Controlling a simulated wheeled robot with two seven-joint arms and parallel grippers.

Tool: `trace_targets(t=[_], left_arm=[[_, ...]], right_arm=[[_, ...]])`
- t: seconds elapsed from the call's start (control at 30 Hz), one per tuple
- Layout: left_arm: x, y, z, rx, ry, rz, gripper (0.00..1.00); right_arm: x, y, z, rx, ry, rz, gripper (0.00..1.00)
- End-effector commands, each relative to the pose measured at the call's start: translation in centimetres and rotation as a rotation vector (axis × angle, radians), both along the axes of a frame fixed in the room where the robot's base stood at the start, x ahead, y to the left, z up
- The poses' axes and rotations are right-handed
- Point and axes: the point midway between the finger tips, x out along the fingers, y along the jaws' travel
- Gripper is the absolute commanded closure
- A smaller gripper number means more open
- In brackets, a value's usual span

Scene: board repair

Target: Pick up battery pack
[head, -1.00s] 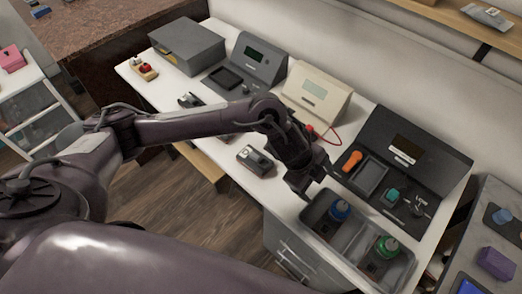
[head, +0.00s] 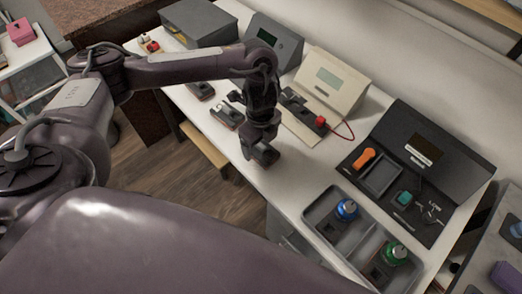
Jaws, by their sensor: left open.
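My left gripper (head: 262,152) points down at the front part of the white worktop, with its jaws open. It is over the spot where a small dark device with a pale top lay in the earlier view. The gripper now hides most or all of that device, and I cannot tell whether they touch. Two similar small dark units, one (head: 201,90) farther back and one (head: 227,116) nearer, lie on the worktop left of the gripper. I cannot tell for sure which is the battery pack. My right gripper is not in view.
A grey tray (head: 311,209) holds a blue bottle (head: 346,209) and a green-capped bottle (head: 395,252), right of the gripper.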

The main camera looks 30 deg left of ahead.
Motion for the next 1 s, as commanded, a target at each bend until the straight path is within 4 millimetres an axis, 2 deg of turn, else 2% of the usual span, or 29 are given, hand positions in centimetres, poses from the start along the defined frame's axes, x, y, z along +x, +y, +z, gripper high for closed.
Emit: trace_targets(t=[0.03,0.1,0.37,0.77,1.0], left_arm=[[-0.03,-0.06,-1.04,-0.001,0.001,0.002,0.18],[0.02,-0.09,-1.46,-0.001,-0.001,0.001,0.18],[0.07,-0.08,-1.58,-0.001,-0.002,-0.001,0.18],[0.06,-0.09,-1.56,-0.001,-0.002,-0.001,0.68],[0.13,-0.10,-1.41,-0.001,-0.004,-0.001,0.68]], right_arm=[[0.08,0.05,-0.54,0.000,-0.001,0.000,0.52],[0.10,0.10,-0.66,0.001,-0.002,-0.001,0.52],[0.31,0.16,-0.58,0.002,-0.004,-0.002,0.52],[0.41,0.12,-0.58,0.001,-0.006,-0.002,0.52],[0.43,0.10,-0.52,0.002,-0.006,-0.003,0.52]])
